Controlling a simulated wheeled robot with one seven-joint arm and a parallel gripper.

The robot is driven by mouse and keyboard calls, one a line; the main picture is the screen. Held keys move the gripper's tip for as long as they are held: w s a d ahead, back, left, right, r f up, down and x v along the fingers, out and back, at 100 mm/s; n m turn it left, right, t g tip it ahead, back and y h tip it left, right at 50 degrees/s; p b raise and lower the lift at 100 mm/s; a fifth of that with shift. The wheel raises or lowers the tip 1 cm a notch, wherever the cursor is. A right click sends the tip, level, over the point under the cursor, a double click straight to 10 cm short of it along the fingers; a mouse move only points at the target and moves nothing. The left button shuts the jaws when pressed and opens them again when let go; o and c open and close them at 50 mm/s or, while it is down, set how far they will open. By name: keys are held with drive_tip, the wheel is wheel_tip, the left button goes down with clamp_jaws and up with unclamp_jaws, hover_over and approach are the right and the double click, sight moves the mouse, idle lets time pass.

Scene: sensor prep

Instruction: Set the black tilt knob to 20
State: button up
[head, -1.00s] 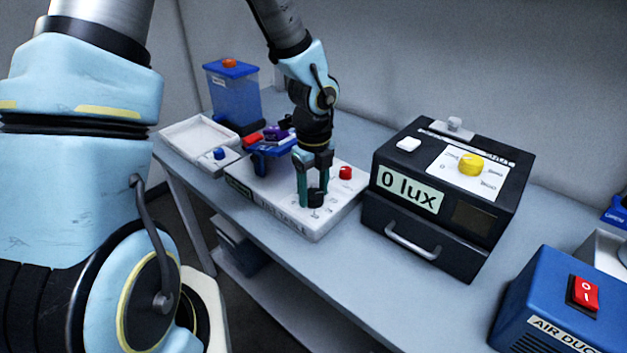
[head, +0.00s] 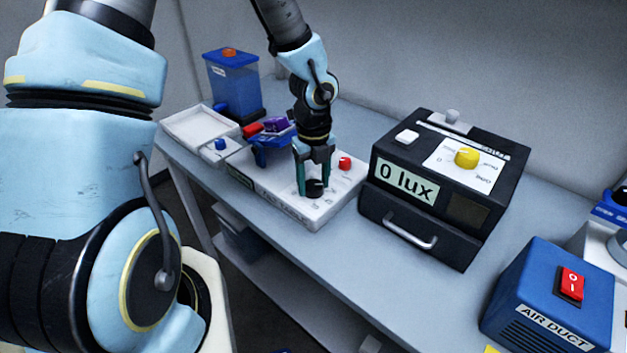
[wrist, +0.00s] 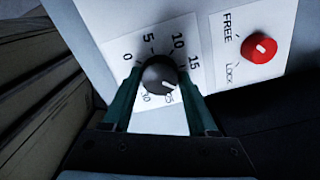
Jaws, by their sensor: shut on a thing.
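The black tilt knob (wrist: 160,75) sits on a white dial card (wrist: 122,48) printed 0, 5, 10, 15 and further marks partly hidden by the knob and fingers. Its white pointer line is at the lower right of the knob, toward a mark past 15 that is hard to read. My gripper (wrist: 160,84) is shut on the knob, one teal finger at each side. In the head view the knob (head: 315,188) is at the front of the white panel (head: 275,197), between the fingers of my gripper (head: 313,190).
A red FREE/LOCK knob (wrist: 258,47) sits close beside the dial; it also shows in the head view (head: 344,163). A blue clamp-like fixture (head: 270,148) stands left of my gripper. The black "0 lux" box (head: 395,205) stands close on the right.

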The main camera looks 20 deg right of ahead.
sight(314, 184)
drive_tip(key=o, duration=1.4)
drive_tip(key=shift+c, duration=0.2)
wheel_tip(314, 184, up, 11)
drive_tip(key=shift+f, duration=0.1)
drive_tip(key=w+a+r+n+t+b, duration=0.1)
drive_tip(key=a+n+b, duration=0.1)
drive_tip(key=a+n, duration=2.3)
drive_tip(key=n, duration=0.8)
drive_tip(key=shift+a+n+t, duration=0.3)
drive_tip(key=shift+a+n, duration=0.1)
